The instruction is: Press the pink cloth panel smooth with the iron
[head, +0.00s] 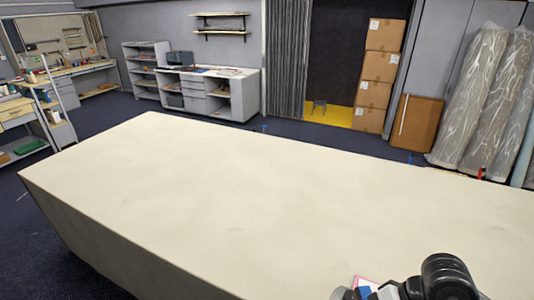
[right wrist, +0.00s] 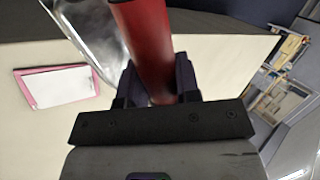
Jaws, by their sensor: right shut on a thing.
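My right gripper (right wrist: 156,82) is shut on a thick red handle (right wrist: 148,38) in the right wrist view. A shiny silver body (right wrist: 88,32) shows beside the handle; together they look like the iron. Its sole and any contact with the table are hidden. The pink cloth panel (right wrist: 24,90) lies left of the gripper in that view, apart from it, with a white area inside its pink edge. In the head view only a small pink corner (head: 368,279) shows at the bottom, beside my right arm. My left gripper is in neither view.
The long cream table (head: 230,200) is bare over most of its top. Cardboard boxes (head: 378,80), rolled fabric (head: 470,95) and a grey cabinet (head: 215,92) stand beyond its far edge, off the table.

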